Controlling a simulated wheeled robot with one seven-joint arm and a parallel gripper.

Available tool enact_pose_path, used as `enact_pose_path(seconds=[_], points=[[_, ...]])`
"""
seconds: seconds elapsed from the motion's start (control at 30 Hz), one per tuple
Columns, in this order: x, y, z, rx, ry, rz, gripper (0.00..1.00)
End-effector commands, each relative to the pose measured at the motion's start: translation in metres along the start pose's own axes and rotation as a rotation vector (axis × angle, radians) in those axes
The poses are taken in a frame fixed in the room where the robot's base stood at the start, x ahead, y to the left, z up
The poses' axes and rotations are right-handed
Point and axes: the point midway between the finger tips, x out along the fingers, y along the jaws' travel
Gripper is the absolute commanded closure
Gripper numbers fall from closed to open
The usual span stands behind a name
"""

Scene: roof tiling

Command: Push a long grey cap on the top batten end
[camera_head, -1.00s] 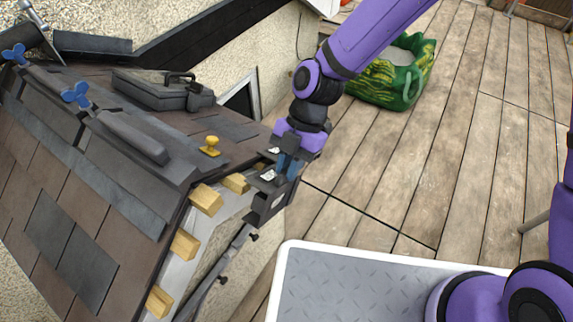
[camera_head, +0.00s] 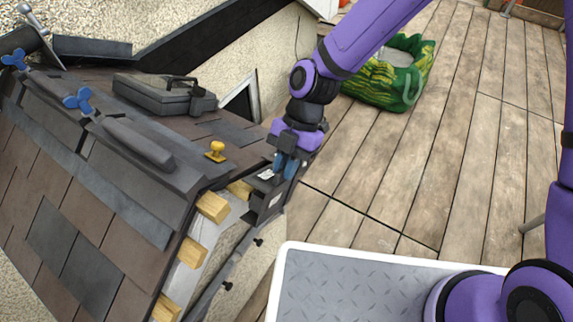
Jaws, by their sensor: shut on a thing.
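My gripper (camera_head: 280,172) is shut on a dark grey cap (camera_head: 264,203) and holds it beside the roof's gable edge. Several pale wooden batten ends stick out along this edge. One batten end (camera_head: 240,188) lies just left of the cap, near the ridge. Another batten end (camera_head: 213,207) is a little lower and nearer, with more (camera_head: 193,252) below it down the slope. The cap's left side is very close to the uppermost end; I cannot tell whether they touch. The cap's inside is hidden.
A yellow knobbed tool (camera_head: 215,151) and a grey case (camera_head: 165,93) rest on the roof. Blue-winged clamps (camera_head: 78,99) sit along the ridge. A green bag (camera_head: 392,78) stands on the wooden deck (camera_head: 480,150). The deck's middle is clear.

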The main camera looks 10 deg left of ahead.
Motion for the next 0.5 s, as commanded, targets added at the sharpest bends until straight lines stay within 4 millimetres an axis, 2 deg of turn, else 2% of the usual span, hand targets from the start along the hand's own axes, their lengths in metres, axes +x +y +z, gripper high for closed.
enact_pose_path(seconds=[0.5], points=[[0.0001, 0.0046, -0.0002, -0.001, 0.001, 0.000, 1.00]])
